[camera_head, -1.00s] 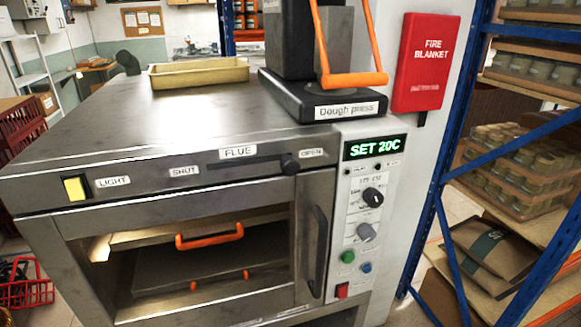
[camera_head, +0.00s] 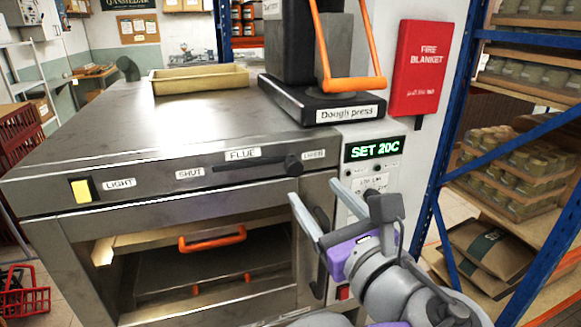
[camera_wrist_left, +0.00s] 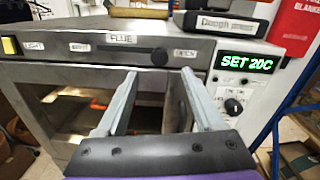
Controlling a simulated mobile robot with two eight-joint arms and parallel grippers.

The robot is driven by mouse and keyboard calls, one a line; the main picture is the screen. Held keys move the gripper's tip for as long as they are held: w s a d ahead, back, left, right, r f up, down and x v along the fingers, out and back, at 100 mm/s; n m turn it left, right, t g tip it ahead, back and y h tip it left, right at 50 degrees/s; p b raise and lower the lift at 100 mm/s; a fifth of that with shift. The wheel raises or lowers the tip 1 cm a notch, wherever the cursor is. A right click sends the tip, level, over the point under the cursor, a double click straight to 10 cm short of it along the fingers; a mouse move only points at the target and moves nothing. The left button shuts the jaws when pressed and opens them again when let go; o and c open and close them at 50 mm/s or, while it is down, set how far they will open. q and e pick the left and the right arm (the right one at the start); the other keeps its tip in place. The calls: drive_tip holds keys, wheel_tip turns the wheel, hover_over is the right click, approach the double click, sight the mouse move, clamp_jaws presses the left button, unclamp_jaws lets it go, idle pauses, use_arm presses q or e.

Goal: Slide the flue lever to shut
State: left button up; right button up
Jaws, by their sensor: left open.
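The flue lever (camera_head: 292,165) is a dark round knob on a horizontal slot in the oven's front panel. It sits at the right end of the slot, beside the OPEN label (camera_head: 314,155). The SHUT label (camera_head: 189,173) is at the left end. My left gripper (camera_head: 315,192) is open and empty, in front of the oven, just below and right of the knob. In the left wrist view the knob (camera_wrist_left: 159,57) shows beyond and between the two spread fingers, apart from them. My right gripper is not in view.
A lit yellow light switch (camera_head: 81,190) is at the panel's left. The control panel shows SET 20C (camera_head: 375,149). The dough press (camera_head: 320,105) and a tray (camera_head: 199,79) stand on the oven top. A blue rack (camera_head: 437,190) stands at the right. The oven window has orange handles (camera_head: 212,239) behind it.

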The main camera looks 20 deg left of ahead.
sight(296, 170)
use_arm(q)
drive_tip(key=x, duration=1)
drive_tip(key=shift+w+a+p, duration=0.2)
drive_tip(key=shift+w+p, duration=0.1)
drive_tip(key=shift+p, duration=0.05)
clamp_jaws()
idle(0.9)
